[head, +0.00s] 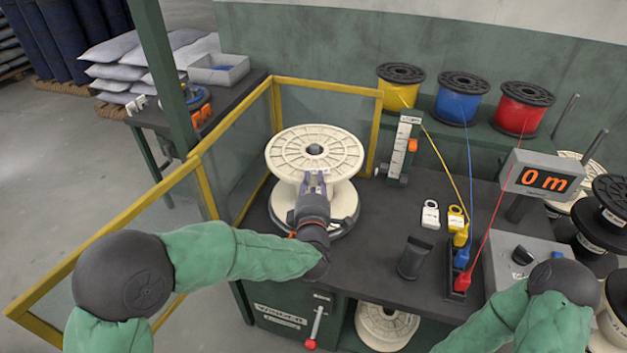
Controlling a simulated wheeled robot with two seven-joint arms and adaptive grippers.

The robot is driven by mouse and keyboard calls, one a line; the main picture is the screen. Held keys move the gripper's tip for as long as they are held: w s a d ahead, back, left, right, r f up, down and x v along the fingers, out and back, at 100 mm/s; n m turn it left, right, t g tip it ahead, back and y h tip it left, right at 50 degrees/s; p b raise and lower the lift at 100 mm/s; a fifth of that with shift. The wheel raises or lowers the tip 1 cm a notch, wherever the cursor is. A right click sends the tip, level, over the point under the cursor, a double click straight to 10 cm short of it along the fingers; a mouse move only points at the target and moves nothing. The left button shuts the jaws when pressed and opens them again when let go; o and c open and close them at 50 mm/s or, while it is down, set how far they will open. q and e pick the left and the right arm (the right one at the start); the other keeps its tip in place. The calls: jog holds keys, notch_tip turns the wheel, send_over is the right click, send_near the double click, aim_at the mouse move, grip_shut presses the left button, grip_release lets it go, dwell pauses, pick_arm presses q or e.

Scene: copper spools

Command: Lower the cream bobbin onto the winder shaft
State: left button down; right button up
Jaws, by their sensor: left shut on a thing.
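The cream bobbin (290,151) is at the middle of the head view, its spoked top flange facing up and looking about level. A dark round spot shows at its hub; I cannot tell whether this is the winder shaft's tip or the open bore. A second pale disc (347,198) shows below the top flange. The rest of the shaft is hidden. My left gripper (314,180) reaches in from the front and is shut on the bobbin below the front edge of the top flange. My right forearm shows at lower right, but its gripper is out of view.
Yellow-framed clear guards (325,86) stand left of and behind the bobbin. A scale post (401,146) stands close to its right. A dark upright holder (415,258), tags and wire guides (461,257) are farther right. Yellow, blue and red spools (463,97) sit behind.

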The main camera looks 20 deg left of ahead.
dwell(0.4)
pick_arm(q)
jog(key=c, duration=1)
grip_release()
jog(key=shift+s, duration=0.1)
jog(key=shift+f, duration=0.3)
jog(key=v, duration=1.2)
jog(key=shift+r, duration=0.2)
